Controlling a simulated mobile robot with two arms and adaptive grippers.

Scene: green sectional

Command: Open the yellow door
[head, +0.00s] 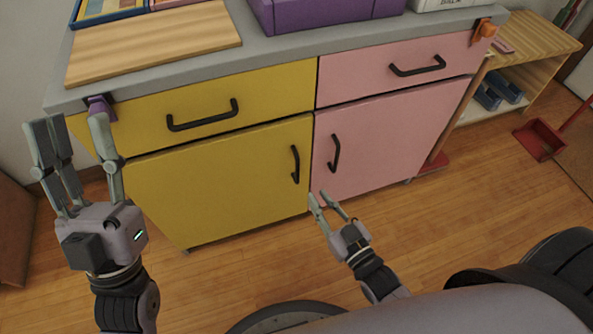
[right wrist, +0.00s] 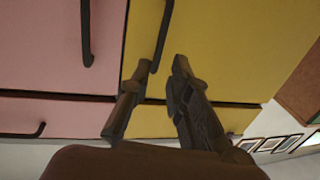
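The yellow door (head: 225,182) is the lower left front of the cabinet and looks shut. Its black upright handle (head: 296,164) is near its right edge. In the right wrist view the yellow door (right wrist: 235,50) fills the upper right, and its handle (right wrist: 162,38) shows just beyond the gap between my fingers. My right gripper (head: 319,195) is open and empty, low in front of the doors; its fingers also show in the right wrist view (right wrist: 163,66). My left gripper (head: 68,122) is open and empty at the cabinet's left end.
A yellow drawer (head: 260,95) sits above the door. A pink door (head: 385,140) and pink drawer (head: 440,65) are to the right. The grey countertop (head: 270,48) holds a wooden board (head: 155,42) and a purple box (head: 325,12). The wooden floor (head: 240,265) before the doors is clear.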

